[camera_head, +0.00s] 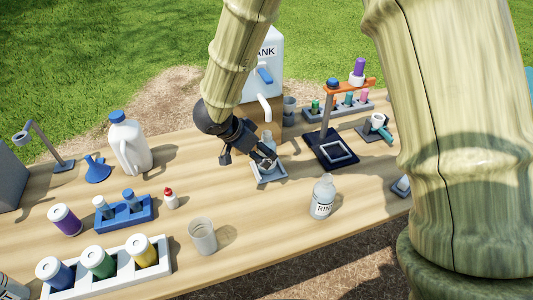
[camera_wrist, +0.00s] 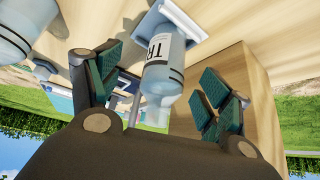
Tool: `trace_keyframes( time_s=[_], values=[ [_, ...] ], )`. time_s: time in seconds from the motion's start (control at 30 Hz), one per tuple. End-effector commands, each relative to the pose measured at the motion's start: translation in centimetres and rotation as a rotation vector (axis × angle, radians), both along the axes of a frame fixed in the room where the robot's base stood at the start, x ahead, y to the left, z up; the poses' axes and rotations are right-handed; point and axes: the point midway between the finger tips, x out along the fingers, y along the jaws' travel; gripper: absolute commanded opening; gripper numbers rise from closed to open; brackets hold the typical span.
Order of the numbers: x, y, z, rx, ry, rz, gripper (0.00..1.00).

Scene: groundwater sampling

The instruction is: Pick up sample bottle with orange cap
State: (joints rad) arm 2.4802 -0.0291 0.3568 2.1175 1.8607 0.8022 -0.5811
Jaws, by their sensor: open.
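My gripper (camera_head: 262,156) is open, with its fingers beside a clear bottle (camera_head: 268,139) that stands on a small white tray (camera_head: 270,178). In the wrist view the open green-padded fingers of my gripper (camera_wrist: 164,80) are on either side of this bottle (camera_wrist: 164,75), with gaps visible. Its white label shows the letters "TR", and the bottle appears upside down there. I cannot make out an orange cap on it; its top is partly hidden or unclear. No orange-capped bottle shows clearly elsewhere.
A clear bottle labelled "RIN" (camera_head: 322,198) and a cup (camera_head: 202,235) stand nearer the front. A white jug (camera_head: 129,144), a blue rack (camera_head: 125,213) and a white rack (camera_head: 108,272) are on the left. A tank (camera_head: 263,65) and an orange-armed stand (camera_head: 326,118) are behind.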

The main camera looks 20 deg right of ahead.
Motion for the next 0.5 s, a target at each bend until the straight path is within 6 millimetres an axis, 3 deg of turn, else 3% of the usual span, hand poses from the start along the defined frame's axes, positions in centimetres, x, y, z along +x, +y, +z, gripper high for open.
trace_keyframes(
  time_s=[0.1,0.5],
  values=[
    [0.5,-0.7,-1.4,-0.001,0.004,0.0,0.78],
    [1.8,-2.8,-4.0,-0.003,0.004,-0.005,0.78]
  ],
)
